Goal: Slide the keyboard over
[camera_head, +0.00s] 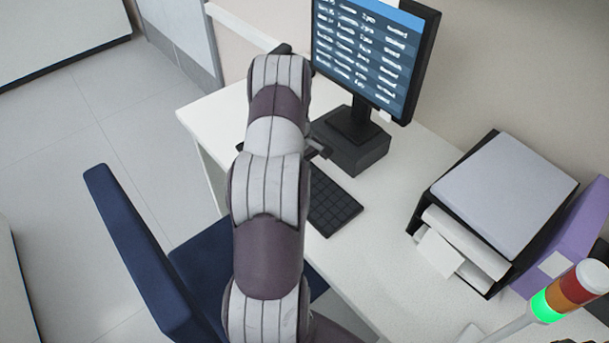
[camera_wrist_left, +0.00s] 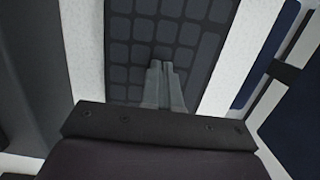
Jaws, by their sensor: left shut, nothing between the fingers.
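The black keyboard (camera_head: 332,203) lies on the white desk, in front of the monitor's base. My left arm crosses the head view and hides part of the keyboard. In the left wrist view the dark keyboard (camera_wrist_left: 185,40) fills the upper middle. My left gripper (camera_wrist_left: 161,66) is shut and empty, with its two fingertips together over the keys. I cannot tell whether the tips touch the keyboard. In the head view the left gripper is mostly hidden behind the arm. My right gripper is not in view.
A monitor (camera_head: 370,50) on a dark base (camera_head: 350,150) stands behind the keyboard. A blue chair (camera_head: 140,250) stands at the desk's front. The desk (camera_head: 385,230) is clear right of the keyboard.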

